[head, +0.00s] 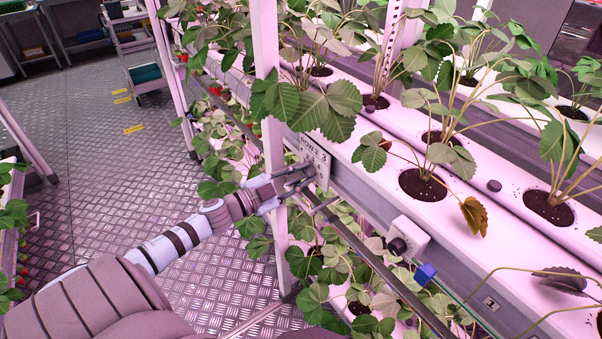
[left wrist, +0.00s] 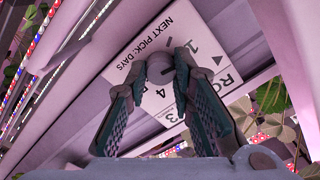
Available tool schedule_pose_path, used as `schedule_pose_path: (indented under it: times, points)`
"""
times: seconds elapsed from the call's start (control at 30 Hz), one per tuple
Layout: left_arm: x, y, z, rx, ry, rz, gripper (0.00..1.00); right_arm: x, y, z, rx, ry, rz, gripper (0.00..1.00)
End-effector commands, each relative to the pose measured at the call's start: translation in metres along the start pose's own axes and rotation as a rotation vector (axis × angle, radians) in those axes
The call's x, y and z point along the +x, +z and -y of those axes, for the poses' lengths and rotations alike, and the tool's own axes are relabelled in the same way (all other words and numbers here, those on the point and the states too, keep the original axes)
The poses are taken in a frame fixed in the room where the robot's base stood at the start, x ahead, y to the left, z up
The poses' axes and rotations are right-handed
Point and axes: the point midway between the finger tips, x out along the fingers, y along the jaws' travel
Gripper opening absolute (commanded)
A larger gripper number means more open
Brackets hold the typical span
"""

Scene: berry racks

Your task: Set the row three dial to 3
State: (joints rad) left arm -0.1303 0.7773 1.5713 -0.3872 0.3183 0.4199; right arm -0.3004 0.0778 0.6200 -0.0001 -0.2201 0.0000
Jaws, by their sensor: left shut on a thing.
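The row three dial plate (head: 318,153) is a white label on the front of the growing gutter, marked ROW 3. In the left wrist view the plate (left wrist: 143,62) appears rotated, with printed digits partly covered by the fingers. The grey round dial knob (left wrist: 160,68) sits between my fingertips. My left gripper (head: 302,178) reaches the plate from the left and is shut on the knob; the left wrist view shows both fingertips (left wrist: 168,66) against its sides. I cannot tell which number the knob points to. My right gripper is not in view.
A white box with a black knob (head: 398,246) and a blue block (head: 425,273) are on the gutter's front, right of the plate. A white upright post (head: 272,165) stands close behind my gripper. Strawberry plants crowd above and below. The metal floor (head: 95,175) at left is open.

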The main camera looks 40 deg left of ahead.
Motion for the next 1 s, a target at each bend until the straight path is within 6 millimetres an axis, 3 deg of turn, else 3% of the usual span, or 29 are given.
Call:
schedule_pose_path:
  times: [1.0]
  points:
    - [0.0003,0.0001,-0.0001,0.962,0.0,-0.001,0.0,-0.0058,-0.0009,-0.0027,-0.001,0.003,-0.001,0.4]
